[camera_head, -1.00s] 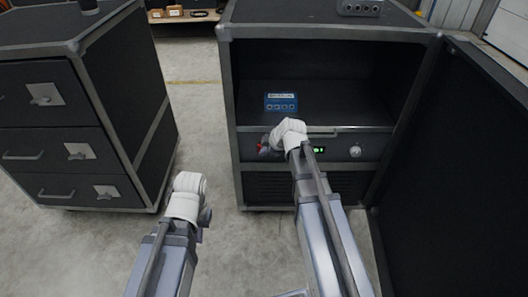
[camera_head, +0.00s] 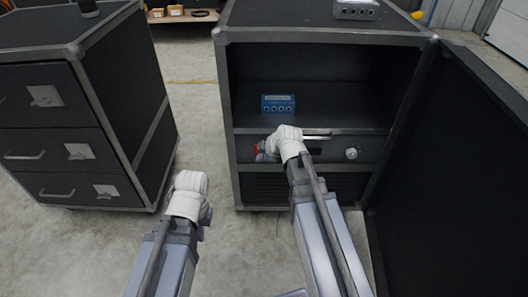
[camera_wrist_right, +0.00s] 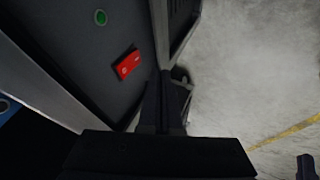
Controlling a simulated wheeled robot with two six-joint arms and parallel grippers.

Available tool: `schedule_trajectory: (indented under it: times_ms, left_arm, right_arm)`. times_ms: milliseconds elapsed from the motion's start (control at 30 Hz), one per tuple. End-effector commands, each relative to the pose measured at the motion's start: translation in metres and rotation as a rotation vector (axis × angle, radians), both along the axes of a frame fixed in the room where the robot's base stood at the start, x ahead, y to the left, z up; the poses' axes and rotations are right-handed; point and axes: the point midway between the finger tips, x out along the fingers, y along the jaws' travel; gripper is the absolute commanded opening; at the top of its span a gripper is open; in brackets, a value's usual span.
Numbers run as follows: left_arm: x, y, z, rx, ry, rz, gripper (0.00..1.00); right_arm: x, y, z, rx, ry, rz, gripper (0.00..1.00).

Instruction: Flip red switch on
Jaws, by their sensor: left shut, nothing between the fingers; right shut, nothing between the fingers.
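The red switch (camera_head: 257,147) is on the front panel (camera_head: 370,142) of the open black case, mostly hidden behind my right gripper in the head view. In the right wrist view the red rocker switch (camera_wrist_right: 128,64) shows clearly on the dark panel, with white marks on it. My right gripper (camera_head: 266,154) is shut and empty, right at the switch; contact cannot be told. In the wrist view the dark gripper (camera_wrist_right: 176,98) is beside the switch. My left gripper (camera_head: 205,215) is shut and empty, low in front of the floor gap.
A round green part (camera_wrist_right: 100,18) is on the panel. The panel also has a handle, a dark display (camera_head: 314,151) and a silver knob (camera_head: 351,154). A blue box (camera_head: 278,103) stands on the shelf above. The open door (camera_head: 455,170) blocks the right; a drawer cabinet (camera_head: 60,130) stands left.

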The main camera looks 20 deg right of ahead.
Motion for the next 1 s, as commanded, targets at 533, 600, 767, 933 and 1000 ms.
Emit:
schedule_trajectory:
  times_ms: [533,600,767,933,1000]
  left_arm:
    - [-0.001,0.001,0.08,0.003,0.002,0.012,0.0]
    - [-0.001,0.0,0.082,0.003,0.002,0.012,0.0]
    - [-0.001,0.0,0.082,0.003,0.002,0.012,0.0]
    - [-0.001,0.0,0.081,0.003,0.002,0.012,0.0]
    - [-0.001,0.0,0.079,0.002,0.001,0.012,0.0]
  right_arm:
    - [-0.053,-0.018,0.079,0.0,0.001,0.0,0.0]
    - [-0.056,-0.02,0.082,0.0,0.001,0.0,0.0]
    - [-0.057,-0.021,0.082,0.001,0.002,0.001,0.0]
    - [-0.056,-0.021,0.081,0.001,0.002,0.001,0.0]
    - [-0.056,-0.021,0.079,0.001,0.002,0.001,0.0]
